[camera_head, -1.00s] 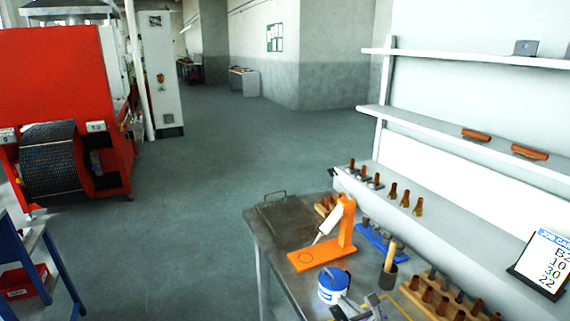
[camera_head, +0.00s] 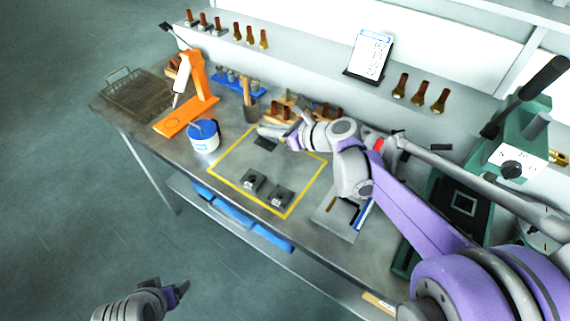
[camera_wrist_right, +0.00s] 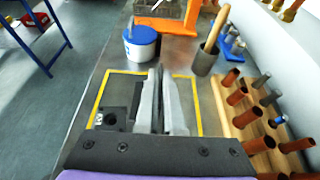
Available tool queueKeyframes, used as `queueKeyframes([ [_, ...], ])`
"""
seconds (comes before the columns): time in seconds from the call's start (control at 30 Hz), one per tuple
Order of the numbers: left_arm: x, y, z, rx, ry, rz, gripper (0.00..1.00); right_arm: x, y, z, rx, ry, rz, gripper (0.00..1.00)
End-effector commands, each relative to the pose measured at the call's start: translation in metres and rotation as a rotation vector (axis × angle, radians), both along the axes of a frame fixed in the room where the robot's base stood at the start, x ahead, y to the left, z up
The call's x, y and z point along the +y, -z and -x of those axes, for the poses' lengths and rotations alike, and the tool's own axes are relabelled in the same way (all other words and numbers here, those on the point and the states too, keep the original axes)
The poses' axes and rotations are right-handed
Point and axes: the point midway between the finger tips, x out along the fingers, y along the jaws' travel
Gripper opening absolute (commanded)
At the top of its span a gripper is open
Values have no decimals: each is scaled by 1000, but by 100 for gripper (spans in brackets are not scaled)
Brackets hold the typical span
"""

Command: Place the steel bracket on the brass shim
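I cannot clearly single out the steel bracket or the brass shim. Two dark grey blocks, a left one (camera_head: 252,182) and a right one (camera_head: 281,197), sit in the yellow-taped rectangle (camera_head: 229,187). A flat dark piece (camera_head: 265,144) lies by the rectangle's far corner, close under my right gripper (camera_head: 268,132). In the right wrist view, my right gripper (camera_wrist_right: 160,75) has its fingers close together, with nothing clearly held. A dark block with a round hole (camera_wrist_right: 111,118) is left of them. My left gripper (camera_head: 168,287) hangs off the table at lower left, its opening unclear.
A blue-white tub (camera_head: 204,136), an orange stand (camera_head: 197,95) and a wire basket (camera_head: 138,97) stand left of the tape. A wooden rack of pegs (camera_wrist_right: 240,115) is close on the right. A grey plate (camera_head: 334,220) and green machine (camera_head: 510,150) stand farther right.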

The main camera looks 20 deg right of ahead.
Motion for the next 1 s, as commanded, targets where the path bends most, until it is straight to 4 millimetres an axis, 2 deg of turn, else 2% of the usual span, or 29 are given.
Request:
queueKeyframes([
  [0.2, 0, 6, 2, 3, 0, 0, 79, 1, 39, 0, -1, -5, -1, 0],
  [0.37, 0, 7, 2, 4, 0, 0, 79, 1, 54, 0, -1, -4, 0, 0],
  [0.6, 0, 12, 3, 6, 0, 0, 79, 1, 88, 0, -1, -4, 0, 0],
  [0.7, 0, 12, 3, 6, 0, 0, 79, 1, 95, 0, -1, -4, 0, 0],
  [1.0, 0, 13, 3, 7, 0, 0, 79, 1, 96, 0, -1, -4, 0, 0],
])
